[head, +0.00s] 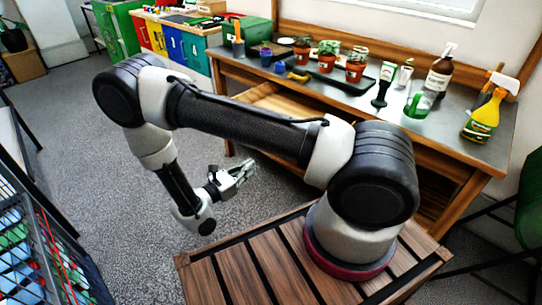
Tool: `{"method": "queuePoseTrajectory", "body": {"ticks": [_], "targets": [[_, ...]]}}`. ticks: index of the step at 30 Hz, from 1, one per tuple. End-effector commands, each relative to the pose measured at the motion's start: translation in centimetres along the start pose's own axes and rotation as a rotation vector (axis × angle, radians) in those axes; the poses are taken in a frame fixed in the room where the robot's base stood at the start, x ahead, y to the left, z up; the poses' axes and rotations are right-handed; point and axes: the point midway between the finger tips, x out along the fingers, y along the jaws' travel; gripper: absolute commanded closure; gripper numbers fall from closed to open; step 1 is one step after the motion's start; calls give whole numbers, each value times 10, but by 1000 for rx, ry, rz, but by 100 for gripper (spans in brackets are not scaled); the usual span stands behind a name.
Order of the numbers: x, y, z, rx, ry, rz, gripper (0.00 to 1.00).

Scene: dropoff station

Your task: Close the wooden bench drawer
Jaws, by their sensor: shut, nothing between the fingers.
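The wooden bench (228,68) stands at the back, with a grey top and a wooden frame. Its light wooden drawer (290,104) juts out below the top, so it stands open. My arm crosses in front of the drawer and hides much of it, including any handle. My gripper (248,170) is shut and empty. It hangs over the grey floor, in front of the bench and lower in the picture than the drawer, apart from it.
Coloured bins (174,44) stand at the back left. A crate (45,240) is at the lower left. The floor left of my arm is clear.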

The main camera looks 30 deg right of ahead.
Motion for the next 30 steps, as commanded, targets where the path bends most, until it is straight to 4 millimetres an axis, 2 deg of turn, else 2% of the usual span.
{"method": "queuePoseTrajectory", "body": {"ticks": [5,15,21,25,30], "targets": [[15,0,4,14,-13,-1,100],[85,-2,4,14,-11,-6,100],[120,-1,5,15,-11,-5,100],[133,0,5,15,-11,-1,100],[140,0,5,15,-11,0,100]]}}
